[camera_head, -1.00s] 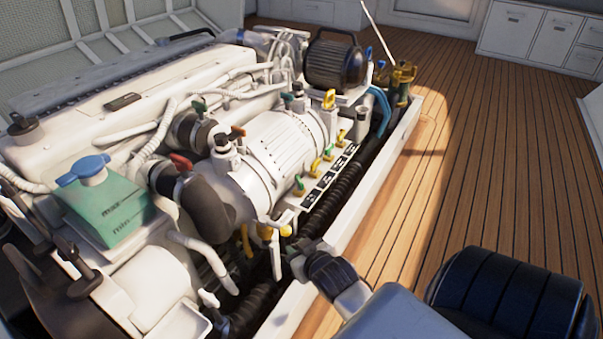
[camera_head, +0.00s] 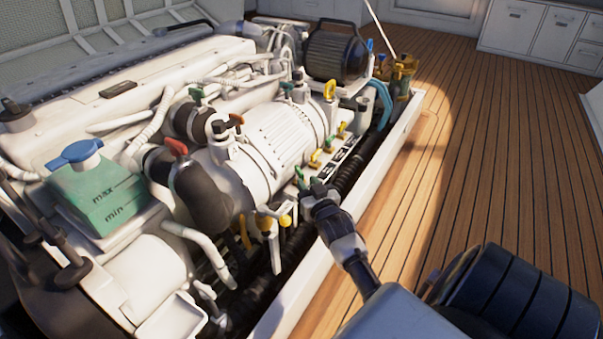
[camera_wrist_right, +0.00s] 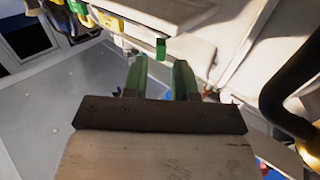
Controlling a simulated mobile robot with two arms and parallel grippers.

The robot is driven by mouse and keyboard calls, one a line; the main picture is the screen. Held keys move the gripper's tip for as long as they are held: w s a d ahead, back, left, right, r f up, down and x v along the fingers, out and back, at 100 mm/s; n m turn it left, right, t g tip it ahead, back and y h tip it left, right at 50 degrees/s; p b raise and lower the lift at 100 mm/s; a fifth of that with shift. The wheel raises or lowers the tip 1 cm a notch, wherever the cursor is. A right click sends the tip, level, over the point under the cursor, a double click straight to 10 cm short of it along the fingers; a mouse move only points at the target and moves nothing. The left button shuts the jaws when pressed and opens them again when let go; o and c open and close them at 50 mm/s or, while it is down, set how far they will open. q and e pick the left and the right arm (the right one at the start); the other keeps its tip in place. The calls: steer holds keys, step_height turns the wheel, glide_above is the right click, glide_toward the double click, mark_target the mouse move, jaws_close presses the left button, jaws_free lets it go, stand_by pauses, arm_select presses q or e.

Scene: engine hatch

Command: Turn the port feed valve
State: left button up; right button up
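A row of small valves with green and yellow handles runs along the engine's near side in the head view. The nearest is a green-handled valve (camera_head: 300,178). I cannot read which valve is the port feed valve. My right gripper (camera_head: 314,187) is just beside this nearest green handle. In the right wrist view, my right gripper (camera_wrist_right: 160,72) has its two green-looking fingers apart. A small green handle (camera_wrist_right: 160,48) shows just beyond the fingertips, in line with the gap. It appears not to be gripped. My left gripper is not in view.
A black label strip (camera_head: 345,158) runs beside the valves. Red-handled valves (camera_head: 176,146) and yellow-knobbed fittings (camera_head: 266,223) are close by on the engine. A black ribbed hose (camera_head: 350,175) runs below. The wooden deck (camera_head: 480,150) to the right is clear.

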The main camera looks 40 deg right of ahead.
mark_target(303, 176)
steer(key=b+x, duration=0.1)
steer(key=x, duration=0.3)
steer(key=shift+s+f+b, duration=0.1)
steer(key=shift+f+b, duration=0.05)
steer(key=shift+b, duration=0.25)
steer(key=shift+w+d, duration=0.1)
steer(key=shift+w, duration=0.25)
steer(key=shift+c, duration=0.2)
jaws_close()
